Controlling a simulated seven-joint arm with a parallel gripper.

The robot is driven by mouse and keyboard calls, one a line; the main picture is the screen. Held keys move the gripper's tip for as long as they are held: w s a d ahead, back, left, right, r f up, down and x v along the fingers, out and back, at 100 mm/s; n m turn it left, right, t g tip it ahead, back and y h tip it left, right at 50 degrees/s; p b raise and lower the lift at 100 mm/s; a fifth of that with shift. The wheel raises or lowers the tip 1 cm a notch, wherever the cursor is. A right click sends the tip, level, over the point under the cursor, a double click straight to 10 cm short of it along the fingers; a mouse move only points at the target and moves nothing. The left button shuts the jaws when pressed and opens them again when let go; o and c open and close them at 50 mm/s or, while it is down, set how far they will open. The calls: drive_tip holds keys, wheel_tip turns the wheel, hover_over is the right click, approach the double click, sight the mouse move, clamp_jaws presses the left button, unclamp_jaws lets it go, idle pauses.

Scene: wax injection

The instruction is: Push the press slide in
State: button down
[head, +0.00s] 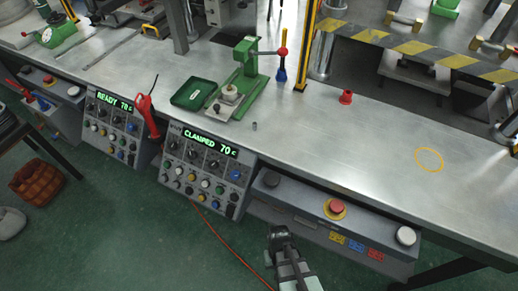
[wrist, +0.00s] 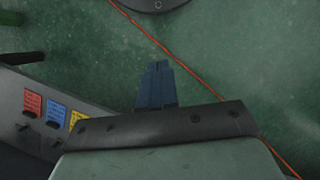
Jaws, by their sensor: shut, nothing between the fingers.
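The green press (head: 246,72) stands on the metal bench, with a red-knobbed lever at its right. A flat metal slide (head: 217,110) shows at the front of its base and carries a pale round piece (head: 230,93). I cannot tell exactly how far the slide sticks out. My gripper (head: 278,232) is in front of the bench, over the floor and well apart from the press. In the wrist view its dark fingers (wrist: 155,85) are together and empty, above green floor.
A control box (head: 205,165) reading "CLAMPED 70" and a button panel (head: 330,220) line the bench front. A green tray (head: 193,92) sits left of the press. A small metal peg (head: 254,126) and a red funnel-like piece (head: 346,97) stand right of it. A red cable (wrist: 170,50) crosses the floor.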

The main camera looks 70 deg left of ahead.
drive_tip(key=s+a+r+n+y, duration=0.1)
drive_tip(key=s+a+r, duration=0.35)
drive_tip(key=s, duration=0.55)
drive_tip(key=s+a+r+n+y, duration=0.1)
drive_tip(key=s+a+r, duration=0.2)
drive_tip(key=s+a, duration=0.55)
drive_tip(key=s+a+r+n+y, duration=0.15)
drive_tip(key=s+r, duration=0.25)
drive_tip(key=s, duration=0.9)
drive_tip(key=n+t+y, duration=1.1)
drive_tip(key=n+t, duration=0.4)
drive_tip(key=n, duration=0.9)
approach(215, 109)
drive_tip(key=x, duration=0.6)
drive_tip(key=shift+w+a+f, duration=0.1)
drive_tip(key=shift+w+a, duration=0.15)
drive_tip(key=shift+a, duration=0.05)
drive_tip(key=shift+a, duration=0.1)
